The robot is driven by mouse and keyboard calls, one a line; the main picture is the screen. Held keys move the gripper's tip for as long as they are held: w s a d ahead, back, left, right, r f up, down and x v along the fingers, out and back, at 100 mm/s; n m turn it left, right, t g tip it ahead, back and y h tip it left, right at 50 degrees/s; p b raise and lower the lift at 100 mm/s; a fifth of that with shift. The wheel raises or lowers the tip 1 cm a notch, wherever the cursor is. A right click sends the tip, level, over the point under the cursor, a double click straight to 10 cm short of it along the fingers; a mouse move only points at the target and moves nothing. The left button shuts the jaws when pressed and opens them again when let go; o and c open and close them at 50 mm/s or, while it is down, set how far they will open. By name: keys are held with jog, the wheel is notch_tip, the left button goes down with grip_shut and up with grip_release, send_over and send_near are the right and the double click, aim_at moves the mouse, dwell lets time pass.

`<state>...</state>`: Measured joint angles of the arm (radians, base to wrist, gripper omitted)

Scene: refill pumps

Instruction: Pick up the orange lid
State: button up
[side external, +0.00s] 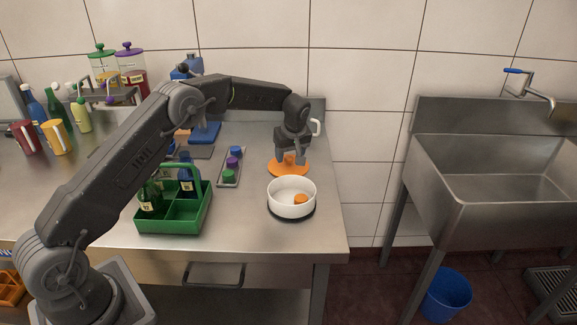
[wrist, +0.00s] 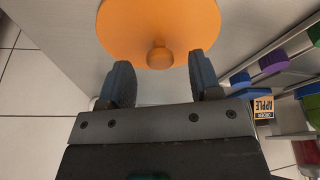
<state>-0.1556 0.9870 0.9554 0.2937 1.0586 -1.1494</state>
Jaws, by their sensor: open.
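The orange lid (side external: 287,171) is a flat round disc lying on the metal counter, just behind a white bowl. In the wrist view the lid (wrist: 125,27) shows a small round orange knob (wrist: 159,57) near its middle. My gripper (side external: 290,160) points down over the lid. In the wrist view my gripper (wrist: 160,72) is open, with one finger on each side of the knob and a gap to both. The fingers hide part of the lid in the side view, and I cannot tell their exact height above it.
To the left are a narrow tray with green, purple and blue caps (side external: 236,151) and a green caddy (side external: 177,222) with bottles. The counter's right edge is close.

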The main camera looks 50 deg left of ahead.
jog(key=shift+x, duration=0.85)
jog(key=shift+c, duration=0.2)
jog(key=c, duration=1)
jog(key=shift+o, duration=0.2)
jog(key=shift+r, duration=0.15)
